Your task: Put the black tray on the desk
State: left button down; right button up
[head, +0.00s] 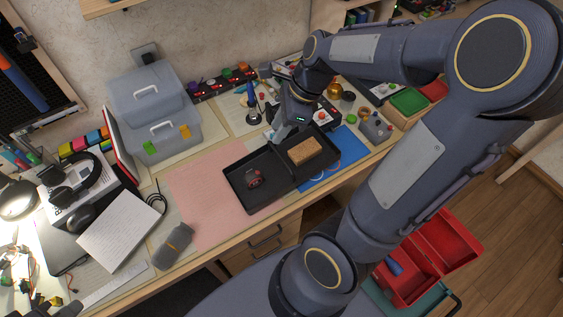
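The black tray (268,206) is near the front of the desk (205,252), over the pink mat (208,190) and the blue mat (345,160). It looks level, but I cannot tell whether it rests fully on the desk. It has two sections: the left holds a small red and dark object (254,179), the right a tan block (304,151). My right gripper (280,138) points down at the tray's far rim, near the middle. Its fingertips are too small and dark to show whether they are shut on the rim.
A grey toolbox (155,112) stands at the back left. A blue-handled tool (252,100) stands behind the tray. A red open box (415,275) is below the desk at right.

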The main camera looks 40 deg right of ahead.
jog(key=s+a+r+n+t, duration=0.1)
jog(key=s+a+n, duration=0.3)
jog(key=n, duration=0.7)
jog(key=s+a+r+n+t, duration=0.2)
jog(key=s+n, duration=0.5)
jog(key=n, duration=0.5)
jog(key=a+r, duration=0.1)
jog(key=a, duration=0.1)
jog(key=shift+s+a+r+h, duration=0.15)
jog(key=shift+s+a+h, duration=0.15)
jog(key=shift+a, duration=0.1)
